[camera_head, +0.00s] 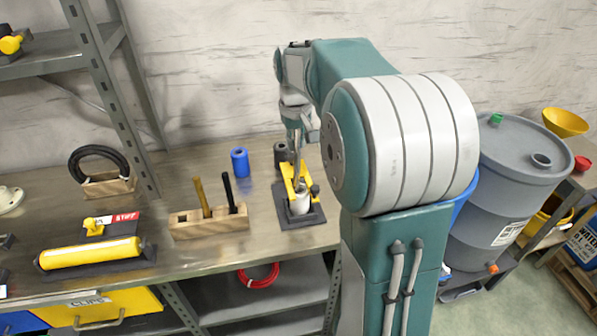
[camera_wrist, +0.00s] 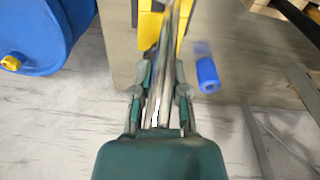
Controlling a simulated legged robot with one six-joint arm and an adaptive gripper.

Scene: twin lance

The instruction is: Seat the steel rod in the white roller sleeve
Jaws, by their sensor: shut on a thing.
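My gripper (camera_wrist: 163,85) is shut on the steel rod (camera_wrist: 172,35), which runs away from the wrist between the fingers. In the head view my gripper (camera_head: 297,128) is above the bench, and the rod (camera_head: 297,150) points down toward the yellow stand. The white roller sleeve (camera_head: 299,204) stands upright on a black base plate (camera_head: 313,217), in front of the yellow stand (camera_head: 289,180). The rod's lower end is hard to make out beside the stand, so I cannot tell whether it is inside the sleeve. The sleeve is not clear in the wrist view.
A blue roll (camera_head: 240,162) and a dark roll (camera_head: 281,156) stand behind the base plate. A wooden block (camera_head: 210,222) with two upright handles is to its left. A yellow roller (camera_head: 90,254) lies farther left. A grey drum (camera_head: 515,175) stands right of my arm.

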